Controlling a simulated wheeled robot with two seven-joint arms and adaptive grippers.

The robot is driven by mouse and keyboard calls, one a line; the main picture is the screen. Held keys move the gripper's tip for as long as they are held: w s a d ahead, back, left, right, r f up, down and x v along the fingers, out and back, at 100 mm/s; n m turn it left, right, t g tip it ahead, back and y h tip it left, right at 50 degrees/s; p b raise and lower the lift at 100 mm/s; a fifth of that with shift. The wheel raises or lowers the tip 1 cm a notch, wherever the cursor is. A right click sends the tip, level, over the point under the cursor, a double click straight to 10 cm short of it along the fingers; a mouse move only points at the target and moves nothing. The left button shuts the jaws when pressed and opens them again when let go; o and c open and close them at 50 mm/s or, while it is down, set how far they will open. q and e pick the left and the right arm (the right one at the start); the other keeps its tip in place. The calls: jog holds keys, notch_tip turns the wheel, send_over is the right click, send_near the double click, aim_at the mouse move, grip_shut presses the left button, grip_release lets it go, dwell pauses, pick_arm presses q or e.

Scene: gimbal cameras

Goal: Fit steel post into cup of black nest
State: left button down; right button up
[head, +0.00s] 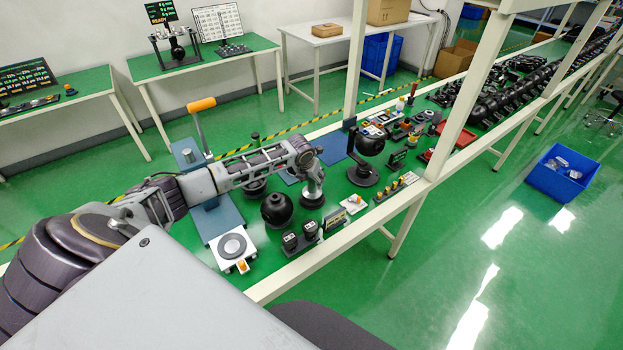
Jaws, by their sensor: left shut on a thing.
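My left arm reaches in from the left over the green bench (262,262). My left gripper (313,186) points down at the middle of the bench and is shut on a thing. The held thing is small and mostly hidden by the fingers; I cannot make out the steel post clearly. Directly below the fingertips is a dark round base (312,202), which may be the black nest. Its cup is hidden, and I cannot tell whether the held thing touches it. My right gripper is not in view.
A black ball-shaped part (277,209) stands just left of the gripper. Two small black blocks (300,237) and a white plate with a grey disc (233,246) sit nearer. A black gimbal camera (367,150) stands to the right. A lever press with an orange handle (200,105) stands behind my arm.

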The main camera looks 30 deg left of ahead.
pick_arm(q)
jog(key=shift+r+p, duration=0.1)
jog(key=shift+p, duration=0.25)
jog(key=shift+w+f+b, duration=0.1)
jog(key=shift+f+b, duration=0.5)
jog(key=shift+f, duration=0.55)
dwell(1.2)
jog(key=shift+c, duration=2.1)
grip_release()
jog(key=shift+o, duration=0.2)
jog(key=shift+f, duration=0.15)
jog(key=v, duration=1.2)
